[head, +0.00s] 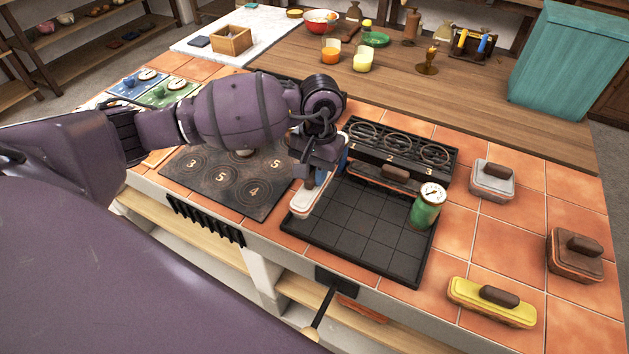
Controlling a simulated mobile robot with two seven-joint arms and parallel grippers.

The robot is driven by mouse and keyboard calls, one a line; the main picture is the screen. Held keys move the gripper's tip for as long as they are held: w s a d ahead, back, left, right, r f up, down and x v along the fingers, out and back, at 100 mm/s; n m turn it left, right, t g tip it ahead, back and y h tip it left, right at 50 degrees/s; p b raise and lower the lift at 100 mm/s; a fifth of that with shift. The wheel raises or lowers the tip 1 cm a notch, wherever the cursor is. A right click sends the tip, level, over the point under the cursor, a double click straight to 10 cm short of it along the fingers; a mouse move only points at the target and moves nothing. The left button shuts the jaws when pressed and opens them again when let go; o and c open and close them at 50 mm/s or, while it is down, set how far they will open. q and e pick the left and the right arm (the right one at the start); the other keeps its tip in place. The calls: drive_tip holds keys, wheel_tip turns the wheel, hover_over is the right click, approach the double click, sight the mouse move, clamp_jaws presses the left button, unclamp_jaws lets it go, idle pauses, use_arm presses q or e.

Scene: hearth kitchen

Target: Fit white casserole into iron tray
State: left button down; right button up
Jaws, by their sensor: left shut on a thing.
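The white casserole (303,204) is a long, pale dish held over the left edge of the iron tray, its top partly covered by my gripper. My left gripper (318,181) is shut on it from above. I cannot tell whether the casserole touches the tray. The iron tray (352,228) is black and low-rimmed, with a grid of squares on its floor. A dark brown casserole (388,179) lies along its back side. A green canister (427,208) with a white dial stands at its right side. My right gripper is not in view.
A rack with numbered rings (402,148) stands behind the tray. A grey casserole (492,181), a brown casserole (574,262) and a yellow casserole (488,306) sit on the orange tiles to the right. A dark numbered plate (225,182) lies left. The tray's middle and front are clear.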

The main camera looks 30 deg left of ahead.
use_arm(q)
drive_tip(key=shift+f, duration=1.6)
drive_tip(key=shift+f, duration=0.15)
drive_tip(key=c, duration=1)
unclamp_jaws()
drive_tip(key=r, duration=0.4)
drive_tip(key=w+r, duration=0.1)
drive_tip(key=r, duration=0.7)
drive_tip(key=shift+w+r, duration=0.1)
drive_tip(key=shift+w, duration=0.3)
